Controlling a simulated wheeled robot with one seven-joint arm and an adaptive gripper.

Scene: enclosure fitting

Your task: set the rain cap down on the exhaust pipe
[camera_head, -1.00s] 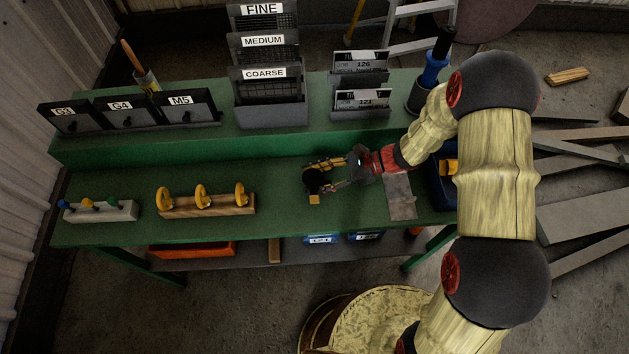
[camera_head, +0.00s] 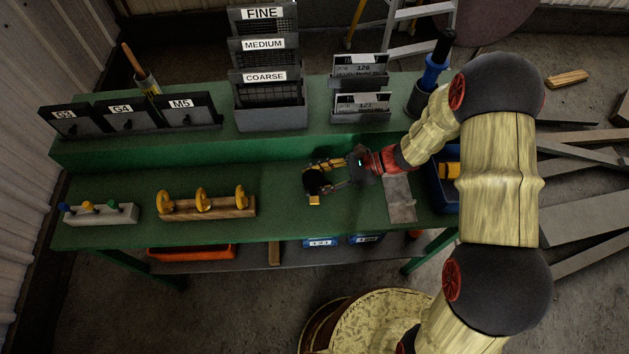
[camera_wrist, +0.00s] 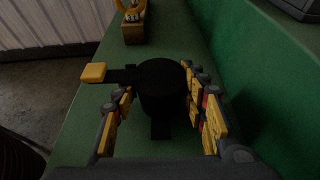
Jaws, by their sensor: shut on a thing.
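The rain cap, a black round body with a side arm ending in a yellow block, shows in the wrist view (camera_wrist: 160,80) and in the head view (camera_head: 317,183). My gripper (camera_head: 328,176) is shut on it above the front part of the green bench. In the wrist view my gripper's (camera_wrist: 160,108) yellow and black fingers stand on both sides of the black body. The cap's yellow block points left there and toward the bench front in the head view. I cannot make out an exhaust pipe apart from the black body; anything under it is hidden.
A wooden block with yellow rings (camera_head: 208,205) and a pale block with coloured pegs (camera_head: 100,214) stand left on the green bench (camera_head: 275,222). A grey plate (camera_head: 401,200) and blue bin (camera_head: 441,185) lie right. Labelled racks (camera_head: 270,116) line the raised back shelf.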

